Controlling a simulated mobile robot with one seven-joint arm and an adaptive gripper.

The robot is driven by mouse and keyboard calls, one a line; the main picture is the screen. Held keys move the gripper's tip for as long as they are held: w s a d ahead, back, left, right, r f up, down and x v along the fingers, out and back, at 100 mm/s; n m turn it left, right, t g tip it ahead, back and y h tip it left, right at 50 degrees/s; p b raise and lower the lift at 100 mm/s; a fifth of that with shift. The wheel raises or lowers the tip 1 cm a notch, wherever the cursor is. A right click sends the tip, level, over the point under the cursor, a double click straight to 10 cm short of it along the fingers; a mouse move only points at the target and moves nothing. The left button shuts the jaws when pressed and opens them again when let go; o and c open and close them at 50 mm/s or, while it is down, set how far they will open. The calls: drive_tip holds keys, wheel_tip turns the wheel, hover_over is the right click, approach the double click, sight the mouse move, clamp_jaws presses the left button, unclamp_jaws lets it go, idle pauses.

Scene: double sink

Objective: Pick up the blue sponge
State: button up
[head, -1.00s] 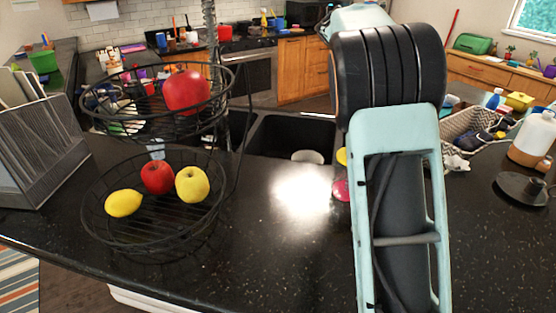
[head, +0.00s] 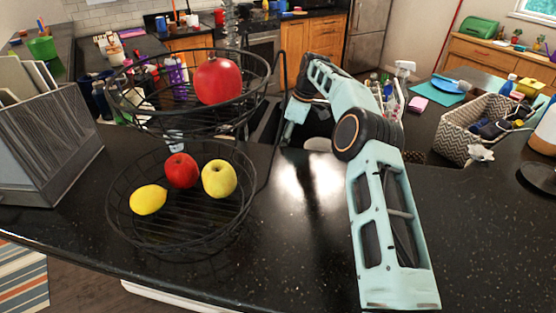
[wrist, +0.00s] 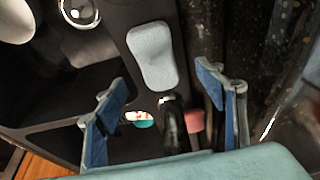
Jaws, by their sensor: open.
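A light blue-grey, waisted sponge (wrist: 152,55) lies flat on a dark surface beside the sink basins in the wrist view. My gripper (wrist: 163,77) is open, with its two blue-padded fingers spread wide. The sponge shows beyond and between the fingertips, a little nearer the left one. Nothing is held between the fingers. In the head view my arm reaches over the sink, and the fingers and this sponge cannot be made out there.
In the wrist view, a dark faucet-like part (wrist: 172,125) and a pink object (wrist: 194,121) lie between the fingers. A wire fruit basket (head: 185,225) stands left of my arm; the front counter is mostly clear.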

drive_tip(key=shift+w+p+x, duration=0.1)
drive_tip(key=shift+p+x, duration=0.25)
drive_tip(key=shift+x, duration=1.25)
drive_tip(key=shift+w+p+x, duration=0.15)
drive_tip(key=shift+p+x, duration=0.2)
drive_tip(key=shift+x, duration=1.25)
drive_tip(key=shift+d, duration=0.1)
drive_tip(key=c, duration=1)
drive_tip(key=shift+r, duration=0.1)
